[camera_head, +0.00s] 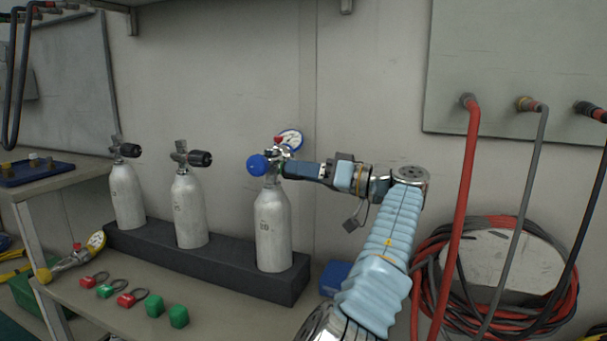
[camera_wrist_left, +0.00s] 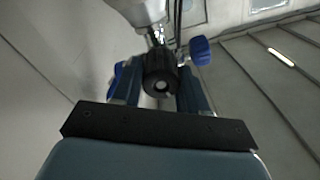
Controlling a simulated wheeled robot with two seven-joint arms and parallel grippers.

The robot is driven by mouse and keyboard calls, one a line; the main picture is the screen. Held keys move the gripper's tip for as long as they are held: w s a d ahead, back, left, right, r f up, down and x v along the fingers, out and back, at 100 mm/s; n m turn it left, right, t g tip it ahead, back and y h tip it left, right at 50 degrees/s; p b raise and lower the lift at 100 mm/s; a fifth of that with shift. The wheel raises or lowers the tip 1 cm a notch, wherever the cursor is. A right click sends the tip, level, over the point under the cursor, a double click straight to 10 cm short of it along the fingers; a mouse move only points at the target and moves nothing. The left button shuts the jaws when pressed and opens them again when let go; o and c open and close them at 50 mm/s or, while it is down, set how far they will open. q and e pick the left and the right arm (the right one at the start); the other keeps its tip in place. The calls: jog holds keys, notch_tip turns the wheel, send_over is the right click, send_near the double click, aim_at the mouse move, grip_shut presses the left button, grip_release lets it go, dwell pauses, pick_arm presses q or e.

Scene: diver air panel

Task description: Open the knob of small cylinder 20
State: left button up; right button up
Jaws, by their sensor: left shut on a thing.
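Small cylinder 20 (camera_head: 273,232) is a silver bottle standing upright at the right end of the dark rack. In the left wrist view its body (camera_wrist_left: 143,11) shows at the top. Its black valve knob (camera_wrist_left: 160,82) sits between the fingers of my left gripper (camera_wrist_left: 158,88). In the head view my left gripper (camera_head: 286,170) reaches the valve from the right and is shut on this knob, which the fingers mostly hide there. A blue knob (camera_head: 258,165) sits on the left of the valve and also shows in the left wrist view (camera_wrist_left: 200,50). A gauge (camera_head: 291,138) is behind the valve. My right gripper is out of view.
Two more silver cylinders (camera_head: 127,197) (camera_head: 189,212) with black knobs stand left in the dark rack (camera_head: 213,262). A loose gauge fitting (camera_head: 70,262) and several red and green pieces lie on the bench. Coiled hoses (camera_head: 428,270) hang at the right.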

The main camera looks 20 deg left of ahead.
pick_arm(q)
jog(key=shift+f+n, duration=0.1)
jog(key=shift+n, duration=0.5)
jog(key=o, duration=1.1)
jog(key=shift+d+f+p, duration=0.2)
jog(key=shift+d+p, duration=1.9)
jog(key=shift+d, duration=1.35)
jog(key=shift+d+f+p, duration=0.15)
jog(key=shift+d+p, duration=1.95)
jog(key=shift+d, duration=1.3)
